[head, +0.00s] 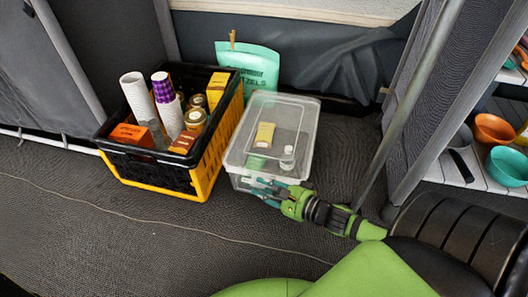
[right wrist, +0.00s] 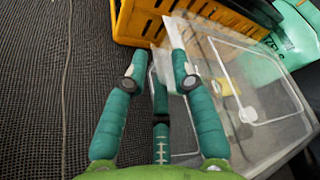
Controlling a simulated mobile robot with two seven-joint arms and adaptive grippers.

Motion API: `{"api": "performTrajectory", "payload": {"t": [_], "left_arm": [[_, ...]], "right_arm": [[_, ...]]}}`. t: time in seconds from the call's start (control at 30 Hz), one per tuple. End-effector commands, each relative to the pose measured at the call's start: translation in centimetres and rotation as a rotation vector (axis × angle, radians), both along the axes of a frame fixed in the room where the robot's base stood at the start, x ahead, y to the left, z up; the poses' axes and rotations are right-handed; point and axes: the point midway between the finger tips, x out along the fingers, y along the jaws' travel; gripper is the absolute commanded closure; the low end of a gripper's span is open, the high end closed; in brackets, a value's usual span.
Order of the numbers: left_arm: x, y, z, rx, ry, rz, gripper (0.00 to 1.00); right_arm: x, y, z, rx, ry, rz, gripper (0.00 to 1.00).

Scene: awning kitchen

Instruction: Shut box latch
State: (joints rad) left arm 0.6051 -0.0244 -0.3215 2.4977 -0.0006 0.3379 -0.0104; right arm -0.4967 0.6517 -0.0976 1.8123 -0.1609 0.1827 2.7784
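A clear plastic box (head: 303,125) with a translucent lid stands on the dark floor, with a few small items inside. It also shows in the right wrist view (right wrist: 270,110). My green and teal right gripper (head: 264,187) is at the box's near side, low by its front edge. In the right wrist view my right gripper (right wrist: 157,58) has its fingers spread. A pale translucent flap (right wrist: 182,85), which looks like the box latch, stands beside and partly behind the right-hand finger. I cannot tell whether the fingers touch it. My left gripper is not in view.
A black and yellow crate (head: 205,178) full of cups, jars and packets stands close left of the box. A teal bag (head: 250,62) is behind. A metal pole (head: 405,95) and a shelf with bowls (head: 494,130) are at right.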

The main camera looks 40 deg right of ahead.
Motion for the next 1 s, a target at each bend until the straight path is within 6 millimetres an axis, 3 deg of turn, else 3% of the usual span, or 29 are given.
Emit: {"api": "performTrajectory", "payload": {"t": [0.27,0.37,1.0], "left_arm": [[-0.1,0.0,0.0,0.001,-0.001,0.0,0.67],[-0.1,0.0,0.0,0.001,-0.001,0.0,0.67],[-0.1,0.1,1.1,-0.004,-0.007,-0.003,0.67]], "right_arm": [[0.2,0.1,0.0,0.0,0.0,0.0,0.74],[0.2,0.1,0.0,0.0,0.0,0.0,1.0],[0.1,0.1,-0.5,-0.08,-0.065,-0.005,1.0]]}}
